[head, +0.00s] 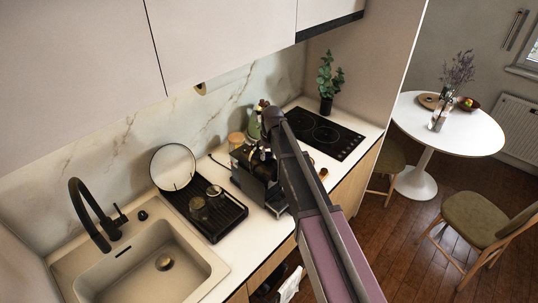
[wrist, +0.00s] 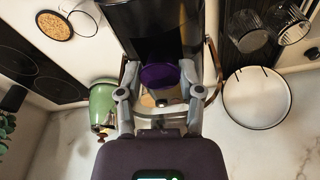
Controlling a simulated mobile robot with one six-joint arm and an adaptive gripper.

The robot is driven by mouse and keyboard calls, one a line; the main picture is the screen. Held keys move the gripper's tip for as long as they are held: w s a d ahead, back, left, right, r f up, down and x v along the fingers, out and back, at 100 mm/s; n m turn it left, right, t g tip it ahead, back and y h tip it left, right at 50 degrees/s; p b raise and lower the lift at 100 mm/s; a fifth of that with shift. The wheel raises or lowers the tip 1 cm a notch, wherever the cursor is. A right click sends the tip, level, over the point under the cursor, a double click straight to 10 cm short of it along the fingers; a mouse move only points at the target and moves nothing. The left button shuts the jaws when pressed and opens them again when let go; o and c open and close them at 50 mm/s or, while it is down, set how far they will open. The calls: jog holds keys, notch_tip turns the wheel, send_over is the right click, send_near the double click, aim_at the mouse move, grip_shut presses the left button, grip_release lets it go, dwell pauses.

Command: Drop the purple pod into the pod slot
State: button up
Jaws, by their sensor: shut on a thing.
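The purple pod (wrist: 158,78) shows in the wrist view between the two fingers of my gripper (wrist: 160,70), which is shut on it. The black coffee machine (head: 257,183) stands on the counter in the head view, and its dark body (wrist: 155,20) fills the top middle of the wrist view. My gripper is above and at the machine, with the pod over its upper part. The pod slot cannot be made out; the pod and fingers cover that area. In the head view my arm hides part of the machine, and the pod cannot be seen.
A green container (wrist: 103,103) stands close beside the machine. A black drying rack (head: 222,215) with glasses and a round white plate (head: 173,167) are to the machine's left in the head view. The sink (head: 150,265) is farther left, the cooktop (head: 325,133) behind right.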

dwell(0.3)
jog(key=o, duration=0.8)
jog(key=shift+o, duration=0.2)
jog(key=shift+r, duration=0.1)
jog(key=shift+r+p, duration=3.35)
jog(key=shift+p, duration=0.15)
jog(key=s+d+f+m+g+h+b, duration=0.1)
jog(key=s+d+f+m+b, duration=0.6)
jog(key=s+d+f+b, duration=1.5)
jog(key=s+d, duration=0.1)
jog(key=s, duration=0.2)
jog(key=shift+s+d+f+m, duration=0.15)
jog(key=shift+s+f+m, duration=0.15)
jog(key=shift+s+f, duration=0.05)
